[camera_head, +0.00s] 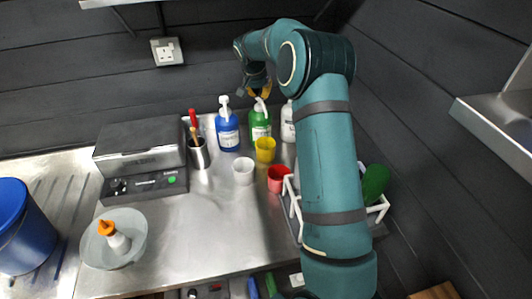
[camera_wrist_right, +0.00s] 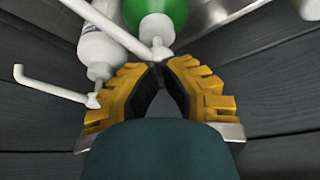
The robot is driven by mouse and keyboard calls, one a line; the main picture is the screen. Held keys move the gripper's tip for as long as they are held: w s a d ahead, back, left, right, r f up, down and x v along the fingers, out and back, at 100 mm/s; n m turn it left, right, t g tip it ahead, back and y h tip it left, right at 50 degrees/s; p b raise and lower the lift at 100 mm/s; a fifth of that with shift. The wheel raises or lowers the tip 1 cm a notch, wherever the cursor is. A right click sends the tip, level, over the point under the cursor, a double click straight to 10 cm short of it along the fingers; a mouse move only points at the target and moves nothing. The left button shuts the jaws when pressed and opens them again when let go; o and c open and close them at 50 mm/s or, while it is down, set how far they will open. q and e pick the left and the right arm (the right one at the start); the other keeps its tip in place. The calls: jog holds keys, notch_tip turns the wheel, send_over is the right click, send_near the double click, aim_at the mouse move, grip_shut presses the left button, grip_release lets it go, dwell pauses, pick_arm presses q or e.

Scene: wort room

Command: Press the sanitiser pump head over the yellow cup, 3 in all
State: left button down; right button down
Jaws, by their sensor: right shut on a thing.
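A green pump bottle (camera_head: 260,126) with a white pump head stands at the back of the steel bench. The yellow cup (camera_head: 265,149) stands upright just in front of it, below its nozzle. My right gripper (camera_head: 261,90) is above this bottle, with its yellow fingers pointing down. In the right wrist view, its fingertips (camera_wrist_right: 160,64) are brought together at the white pump head (camera_wrist_right: 160,48) and closed on it. The green bottle (camera_wrist_right: 155,12) shows beyond. The cup's contents cannot be made out. My left gripper is out of view.
A blue pump bottle (camera_head: 228,130) stands left of the green one, a white bottle (camera_head: 288,122) right. A white cup (camera_head: 243,171) and red cup (camera_head: 277,178) stand in front. A white rack (camera_head: 292,206) is partly hidden behind my right arm.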

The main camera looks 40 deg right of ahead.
jog(key=shift+f+b, duration=0.35)
jog(key=shift+f, duration=0.35)
jog(key=shift+r, duration=0.15)
jog(key=shift+r+p, duration=1.7)
jog(key=shift+r, duration=0.7)
